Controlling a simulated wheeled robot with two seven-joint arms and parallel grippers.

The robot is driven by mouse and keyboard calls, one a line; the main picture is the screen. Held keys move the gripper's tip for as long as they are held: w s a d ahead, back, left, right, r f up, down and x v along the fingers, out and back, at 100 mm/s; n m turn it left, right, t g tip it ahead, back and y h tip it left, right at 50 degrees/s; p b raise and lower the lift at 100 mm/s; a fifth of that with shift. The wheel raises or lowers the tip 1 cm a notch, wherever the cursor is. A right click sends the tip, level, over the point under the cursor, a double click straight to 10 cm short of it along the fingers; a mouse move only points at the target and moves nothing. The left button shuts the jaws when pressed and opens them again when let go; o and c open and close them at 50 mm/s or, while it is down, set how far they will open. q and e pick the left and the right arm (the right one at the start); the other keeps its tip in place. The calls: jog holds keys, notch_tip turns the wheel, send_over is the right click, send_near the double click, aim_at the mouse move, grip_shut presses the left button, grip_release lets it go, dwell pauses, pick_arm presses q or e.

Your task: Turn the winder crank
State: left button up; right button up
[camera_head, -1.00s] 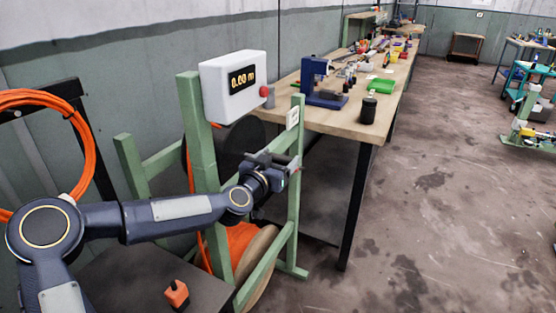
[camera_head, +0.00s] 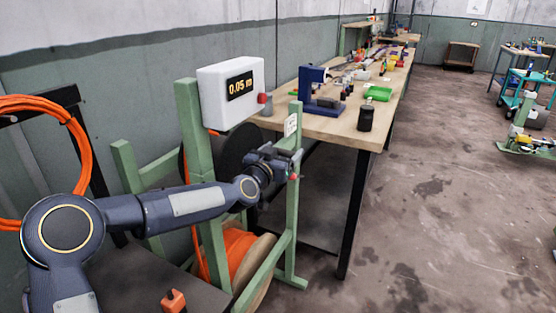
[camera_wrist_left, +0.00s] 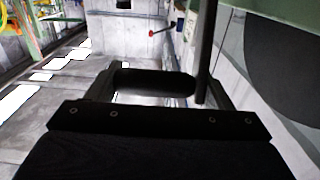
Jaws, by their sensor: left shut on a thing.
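The winder is a green frame (camera_head: 199,150) with a white counter box (camera_head: 231,91) on top, whose display reads 0.05 m. A dark round disc (camera_head: 239,143) sits behind the post, and a spool of orange cable (camera_head: 237,250) lies low in the frame. My left gripper (camera_head: 283,161) is at the frame's right side. In the left wrist view its fingers are shut on the dark crank handle (camera_wrist_left: 152,82), which lies crosswise between them. The dark crank arm (camera_wrist_left: 207,45) rises at the right finger. In the head view the gripper hides most of the crank. My right gripper is not in view.
A long workbench (camera_head: 345,125) with a blue device (camera_head: 317,88), a black bottle (camera_head: 366,114) and a green tray (camera_head: 378,93) stands just behind the winder. Orange cable coils (camera_head: 85,160) hang at left.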

pick_arm(q)
jog(key=shift+w+d+r, duration=0.3)
jog(key=shift+w+d, duration=0.25)
jog(key=shift+d, duration=0.3)
jog(key=o, duration=1)
jog(key=shift+f, duration=0.1)
jog(key=shift+o, duration=1)
jog(key=shift+w+d, duration=0.1)
jog(key=shift+a, duration=0.2)
jog(key=shift+a, duration=0.1)
